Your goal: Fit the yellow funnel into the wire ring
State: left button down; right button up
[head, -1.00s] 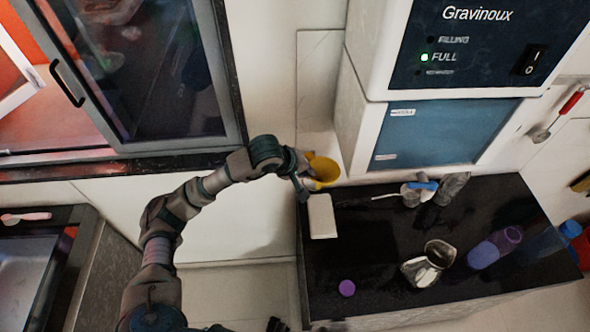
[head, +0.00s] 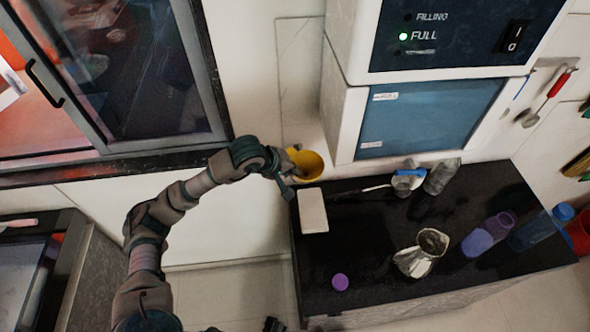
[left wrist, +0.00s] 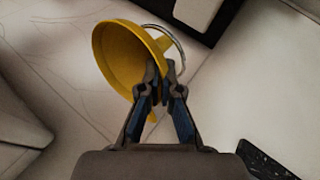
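The yellow funnel (head: 308,165) is at the tip of my left gripper (head: 288,177), above the back left corner of the black counter. In the left wrist view the funnel (left wrist: 118,55) is tilted, its wide mouth facing left. My left gripper (left wrist: 158,82) is shut on its narrow side, and the fingers hide part of it. The thin wire ring (left wrist: 179,50) shows as a pale arc just behind and right of the funnel. I cannot tell whether they touch or whether the spout is inside the ring. I cannot make out the ring in the head view.
The black counter (head: 375,250) carries a white block (head: 313,211), a purple cap (head: 340,282), a metallic jug (head: 421,253), a purple bottle (head: 487,237) and several other items. A water dispenser (head: 430,110) stands behind. A dark-framed glass door (head: 140,80) is at left.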

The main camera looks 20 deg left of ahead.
pick_arm(q)
jog(key=c, duration=1.8)
grip_release()
jog(key=shift+a+f, duration=0.4)
jog(key=shift+a, duration=0.2)
jog(key=shift+c, duration=0.2)
jog(key=o, duration=0.6)
jog(key=shift+d+r, duration=0.15)
jog(key=shift+d, duration=0.3)
jog(key=shift+a, duration=0.25)
jog(key=v, duration=1.1)
jog(key=shift+r, duration=0.4)
jog(key=shift+a, duration=0.1)
